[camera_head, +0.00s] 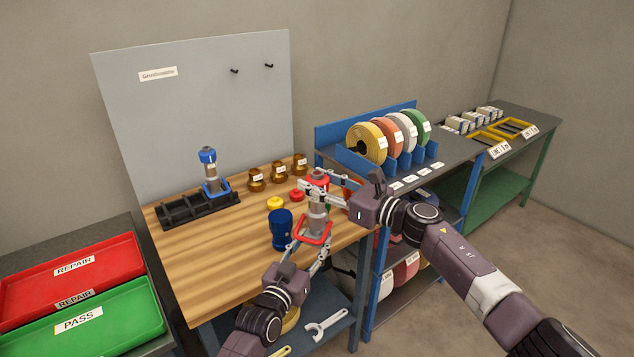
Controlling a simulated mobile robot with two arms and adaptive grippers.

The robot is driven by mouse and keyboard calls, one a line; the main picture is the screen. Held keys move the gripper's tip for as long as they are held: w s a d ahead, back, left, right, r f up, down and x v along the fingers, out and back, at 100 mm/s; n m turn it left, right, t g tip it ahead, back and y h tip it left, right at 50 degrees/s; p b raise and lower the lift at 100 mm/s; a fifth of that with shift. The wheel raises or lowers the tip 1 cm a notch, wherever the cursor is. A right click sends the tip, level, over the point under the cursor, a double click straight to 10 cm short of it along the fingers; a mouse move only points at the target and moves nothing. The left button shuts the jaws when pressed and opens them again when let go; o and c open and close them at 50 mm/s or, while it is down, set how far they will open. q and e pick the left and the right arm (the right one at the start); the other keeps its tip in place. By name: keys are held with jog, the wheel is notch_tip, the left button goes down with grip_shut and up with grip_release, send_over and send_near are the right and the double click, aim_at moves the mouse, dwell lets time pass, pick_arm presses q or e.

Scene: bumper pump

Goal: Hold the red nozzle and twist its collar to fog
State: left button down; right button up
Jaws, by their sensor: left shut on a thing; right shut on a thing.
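The red nozzle (317,215) stands upright above the front right part of the wooden bench, with a grey body, a red top and a red loop handle at its lower end. My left gripper (311,243) comes from below and is shut on the nozzle at the red loop handle. My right gripper (320,184) comes from the right and is shut on the red collar (318,176) at the top. Its fingers partly hide the collar, and its markings are too small to read. I cannot tell whether the nozzle touches the bench.
A blue nozzle (210,172) stands in a black rack (197,208). A dark blue cup-like part (280,229), yellow and red caps and brass fittings are close by on the bench (215,262). Red and green trays lie left; a hose-reel shelf (440,150) stands right.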

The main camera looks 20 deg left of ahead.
jog(key=shift+w+d+g, duration=0.1)
jog(key=shift+d+g, duration=0.1)
jog(key=shift+g, duration=0.1)
dwell(0.4)
jog(key=o, duration=1.2)
jog(key=shift+a, duration=0.1)
jog(key=v, duration=1.2)
jog(key=shift+f, duration=0.2)
